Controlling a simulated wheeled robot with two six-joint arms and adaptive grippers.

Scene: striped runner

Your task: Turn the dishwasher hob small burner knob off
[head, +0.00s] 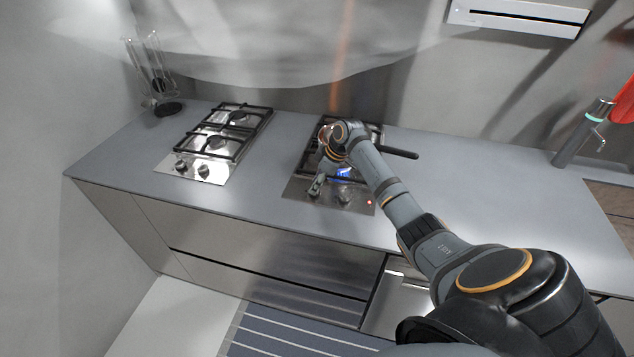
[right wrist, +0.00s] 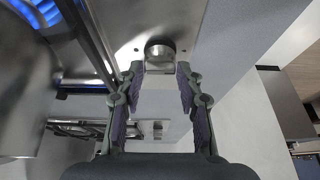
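The right-hand hob (head: 299,190) is a steel plate with black grates, partly hidden by my right arm. A blue flame (head: 343,172) burns on it and also shows in the right wrist view (right wrist: 36,12). One knob (head: 343,197) is on its front strip, near a small red light (head: 369,202). My right gripper (head: 316,186) is over the left part of that strip, pointing down. In the right wrist view the gripper (right wrist: 159,72) is open, with a metal knob (right wrist: 160,50) between and just beyond its fingertips. I cannot tell whether they touch. My left gripper is out of view.
A second hob (head: 213,145) with two knobs stands to the left, with no visible flame. A black handle (head: 400,152) sticks out right of the lit hob. A utensil stand (head: 167,108) is at the back left. The grey counter (head: 480,185) is clear toward the tap (head: 580,135).

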